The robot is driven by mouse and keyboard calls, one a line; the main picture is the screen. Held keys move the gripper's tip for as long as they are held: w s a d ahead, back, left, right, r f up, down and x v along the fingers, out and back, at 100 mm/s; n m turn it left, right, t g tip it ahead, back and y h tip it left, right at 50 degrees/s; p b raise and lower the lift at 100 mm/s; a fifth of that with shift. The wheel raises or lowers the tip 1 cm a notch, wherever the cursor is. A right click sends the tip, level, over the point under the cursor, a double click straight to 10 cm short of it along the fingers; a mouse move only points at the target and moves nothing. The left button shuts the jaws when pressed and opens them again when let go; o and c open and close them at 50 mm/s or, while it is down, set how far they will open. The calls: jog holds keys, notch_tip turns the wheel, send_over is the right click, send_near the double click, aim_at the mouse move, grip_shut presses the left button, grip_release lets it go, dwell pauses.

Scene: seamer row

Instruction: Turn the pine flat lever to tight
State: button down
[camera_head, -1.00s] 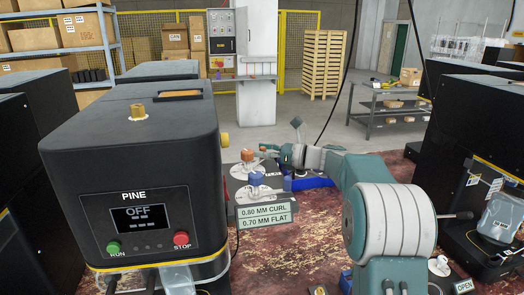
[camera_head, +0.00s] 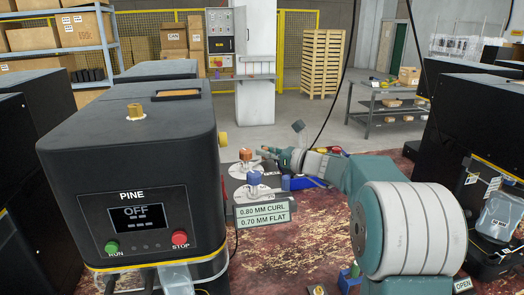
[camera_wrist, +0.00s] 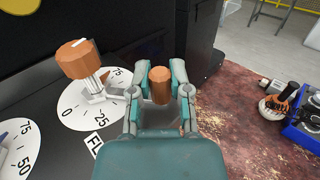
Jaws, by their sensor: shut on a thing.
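The black PINE machine (camera_head: 130,170) stands at left with its screen reading OFF. In the wrist view, my gripper (camera_wrist: 160,88) is shut around an upright orange-brown cylindrical handle (camera_wrist: 160,85). What the handle's lower end joins is hidden by my gripper. To its left, an orange knob (camera_wrist: 80,60) stands over a white dial (camera_wrist: 80,113), beside a partly covered label starting "FL" (camera_wrist: 95,143). The orange knob also shows in the head view (camera_head: 246,154). A blue knob (camera_head: 254,178) and a blue cylinder (camera_head: 285,183) stand nearer. My gripper (camera_head: 266,153) is at the far dial.
A sign (camera_head: 264,214) reads 0.80 MM CURL and 0.70 MM FLAT. More black machines stand at right.

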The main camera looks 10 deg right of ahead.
jog(key=shift+s+d+m+t+h, duration=0.3)
jog(key=shift+s+m+t+h, duration=0.25)
jog(key=shift+m+t+h, duration=0.45)
jog(key=c, duration=0.6)
grip_release()
jog(key=shift+o, duration=0.2)
jog(key=v, duration=1.2)
